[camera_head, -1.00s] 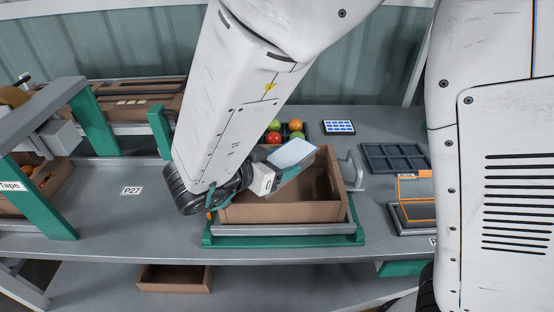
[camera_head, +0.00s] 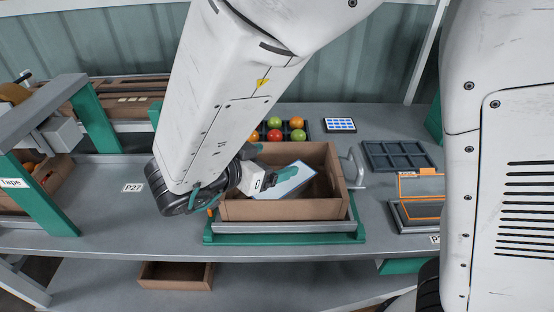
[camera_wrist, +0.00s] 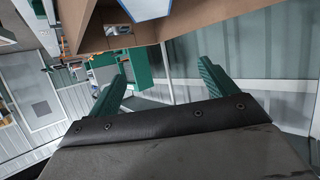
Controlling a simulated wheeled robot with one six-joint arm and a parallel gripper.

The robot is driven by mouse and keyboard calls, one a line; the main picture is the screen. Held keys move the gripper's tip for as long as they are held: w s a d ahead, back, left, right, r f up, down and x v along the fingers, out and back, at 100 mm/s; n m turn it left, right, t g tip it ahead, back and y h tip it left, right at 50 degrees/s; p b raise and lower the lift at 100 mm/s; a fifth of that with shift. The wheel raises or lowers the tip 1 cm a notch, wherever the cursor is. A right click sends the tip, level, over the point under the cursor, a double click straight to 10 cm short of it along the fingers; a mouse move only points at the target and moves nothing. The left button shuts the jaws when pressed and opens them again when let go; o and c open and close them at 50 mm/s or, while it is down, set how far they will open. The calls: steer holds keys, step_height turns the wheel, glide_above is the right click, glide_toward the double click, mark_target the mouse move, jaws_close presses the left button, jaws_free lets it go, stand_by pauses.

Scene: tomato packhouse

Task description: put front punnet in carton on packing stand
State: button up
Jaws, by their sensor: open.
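The brown carton (camera_head: 330,209) sits on the green and grey packing stand (camera_head: 285,239). The punnet (camera_head: 292,183), with a pale blue top, is inside the carton and looks tilted. Part of it also shows at the top of the wrist view (camera_wrist: 146,8), against the carton wall (camera_wrist: 200,15). My gripper (camera_head: 272,166) is at the carton's left side, partly hidden by my arm, with a green finger over the punnet. In the wrist view its two green fingers (camera_wrist: 163,70) are spread with nothing between them. Whether a finger touches the punnet I cannot tell.
A dark tray of red, green and orange tomatoes (camera_head: 276,130) stands behind the carton. A grey handle-like bar (camera_head: 354,166) is close on its right. An empty divided tray (camera_head: 398,156) and an orange-framed device (camera_head: 420,187) lie further right. The bench left of the stand is clear.

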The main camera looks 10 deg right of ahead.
steer(key=v, duration=0.9)
steer(key=w+r+n+t+y, duration=0.1)
steer(key=w+r+t+y, duration=0.1)
steer(key=w+r+y, duration=0.3)
steer(key=w+t+y, duration=0.2)
steer(key=w, duration=0.5)
step_height(320, 180, up, 7)
steer(key=w+d+n+y, duration=0.2)
steer(key=n+y, duration=0.3)
steer(key=y, duration=0.3)
steer(key=s+d+f+n+g+h, duration=0.2)
steer(key=s+d+g, duration=0.3)
steer(key=s+d, duration=0.6)
steer(key=s+d+f+n+g+h, duration=0.1)
steer(key=s+d+f+n+g, duration=0.2)
steer(key=s+d, duration=0.9)
steer(key=s+f+g, duration=0.1)
steer(key=s+g, duration=0.1)
steer(key=s, duration=0.2)
steer(key=shift+d+h, duration=0.3)
steer(key=shift+h, duration=0.1)
